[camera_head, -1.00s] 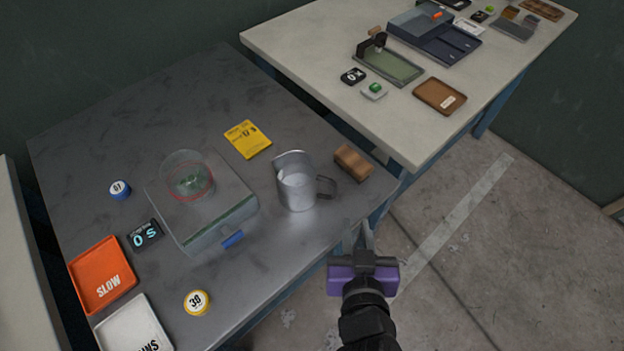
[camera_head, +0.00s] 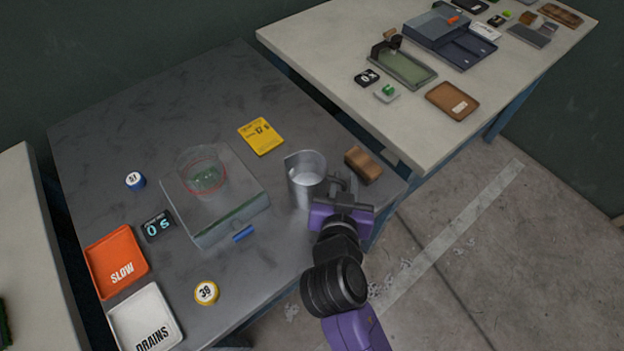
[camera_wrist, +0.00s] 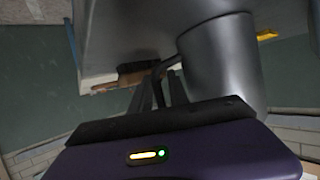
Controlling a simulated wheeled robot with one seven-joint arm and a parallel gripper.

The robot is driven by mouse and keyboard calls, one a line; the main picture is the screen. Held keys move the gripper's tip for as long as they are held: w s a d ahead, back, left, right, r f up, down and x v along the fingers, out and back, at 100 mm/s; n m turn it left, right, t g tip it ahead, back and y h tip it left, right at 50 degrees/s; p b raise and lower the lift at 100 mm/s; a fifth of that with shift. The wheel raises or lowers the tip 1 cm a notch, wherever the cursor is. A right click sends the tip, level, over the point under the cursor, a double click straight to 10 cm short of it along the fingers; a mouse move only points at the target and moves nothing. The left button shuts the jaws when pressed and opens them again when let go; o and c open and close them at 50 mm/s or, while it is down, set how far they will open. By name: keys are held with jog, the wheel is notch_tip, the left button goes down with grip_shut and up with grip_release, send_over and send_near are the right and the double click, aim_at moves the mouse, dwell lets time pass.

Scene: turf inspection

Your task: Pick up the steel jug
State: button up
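The steel jug (camera_head: 306,184) stands upright on the grey table at its right part, with its handle on the right. In the wrist view the jug (camera_wrist: 222,62) is large, right of centre, with its handle reaching left. My gripper (camera_head: 342,187) is at the handle side of the jug. In the wrist view the two fingers of my gripper (camera_wrist: 160,92) stand apart, with the dark handle at or between their tips. Whether they touch the handle cannot be told. The jug's lower right side is partly hidden by my gripper in the head view.
A wooden block (camera_head: 363,165) lies close to the right of the jug. A clear box with a glass dish (camera_head: 203,172) stands left of it. A yellow card (camera_head: 261,136) lies behind. An orange tray (camera_head: 117,262) and a white tray (camera_head: 145,322) are at front left.

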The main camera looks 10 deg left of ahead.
jog(key=shift+w+f, duration=0.1)
jog(key=shift+w, duration=0.15)
grip_shut()
dwell(1.3)
